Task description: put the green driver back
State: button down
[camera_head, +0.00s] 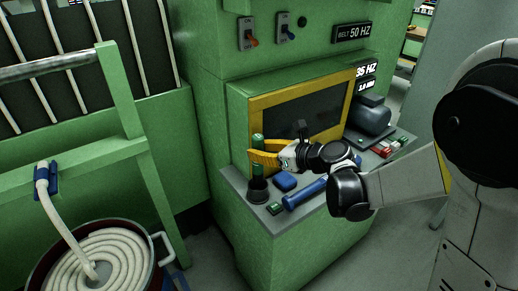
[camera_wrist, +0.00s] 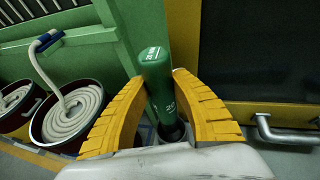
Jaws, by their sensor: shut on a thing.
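The green driver (camera_head: 257,142) stands upright between the yellow fingers of my gripper (camera_head: 262,158). In the wrist view the green handle (camera_wrist: 157,85), with white markings, rises between the two fingers of my gripper (camera_wrist: 158,80), which is shut on it. A black cup-like holder (camera_head: 258,190) stands on the grey ledge directly below the driver. The driver's lower end meets the holder's mouth in the head view; how deep it sits I cannot tell. A dark rim shows below the handle in the wrist view.
The grey ledge (camera_head: 268,222) also holds a blue block (camera_head: 285,181), a blue cylinder (camera_head: 304,194), a small green item (camera_head: 275,208), red items (camera_head: 388,147) and a grey motor (camera_head: 369,116). A yellow-framed dark window (camera_head: 310,108) stands close behind. A bucket of coiled hose (camera_head: 98,258) is left.

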aim_at(262, 166)
jog(key=shift+f+b, duration=2.3)
jog(key=shift+f, duration=0.75)
jog(key=c, duration=1.1)
grip_release()
jog(key=v, duration=1.2)
jog(key=shift+r, duration=0.1)
